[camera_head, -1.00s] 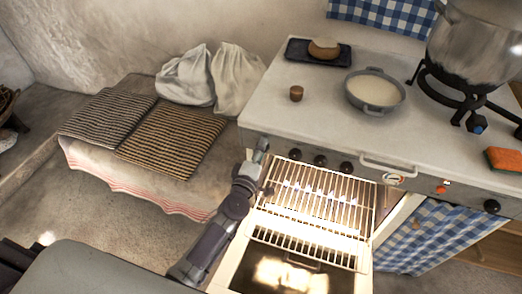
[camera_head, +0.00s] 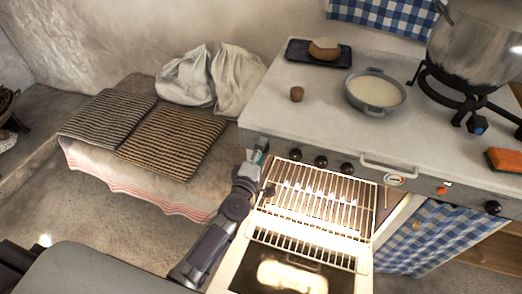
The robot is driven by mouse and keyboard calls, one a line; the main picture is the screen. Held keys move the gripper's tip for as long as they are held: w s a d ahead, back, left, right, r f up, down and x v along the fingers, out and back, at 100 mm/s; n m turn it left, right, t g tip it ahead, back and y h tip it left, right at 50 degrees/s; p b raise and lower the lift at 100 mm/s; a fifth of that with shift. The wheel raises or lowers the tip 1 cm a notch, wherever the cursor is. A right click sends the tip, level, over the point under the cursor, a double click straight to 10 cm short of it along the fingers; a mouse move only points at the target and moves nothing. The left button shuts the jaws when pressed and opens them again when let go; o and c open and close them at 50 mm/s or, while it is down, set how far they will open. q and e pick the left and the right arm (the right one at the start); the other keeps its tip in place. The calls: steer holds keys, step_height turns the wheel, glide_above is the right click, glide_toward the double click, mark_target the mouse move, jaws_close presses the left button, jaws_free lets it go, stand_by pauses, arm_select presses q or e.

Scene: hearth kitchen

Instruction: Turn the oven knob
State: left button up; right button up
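The oven front carries a row of dark round knobs below the counter edge; I see one at left (camera_head: 295,154), one in the middle (camera_head: 321,161) and one at right (camera_head: 346,168). The oven door (camera_head: 240,272) is folded down open, and a lit wire rack (camera_head: 318,197) shows inside and over it. My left gripper (camera_head: 260,150) is at the left end of the oven front, left of the leftmost visible knob. Its fingers are small here and I cannot tell if they are open or shut, or whether they touch a knob. My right gripper is not in view.
A bench with striped cushions (camera_head: 172,138) and sacks stands left.

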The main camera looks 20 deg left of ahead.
arm_select(q)
steer(key=s, duration=1.2)
steer(key=shift+a, duration=0.2)
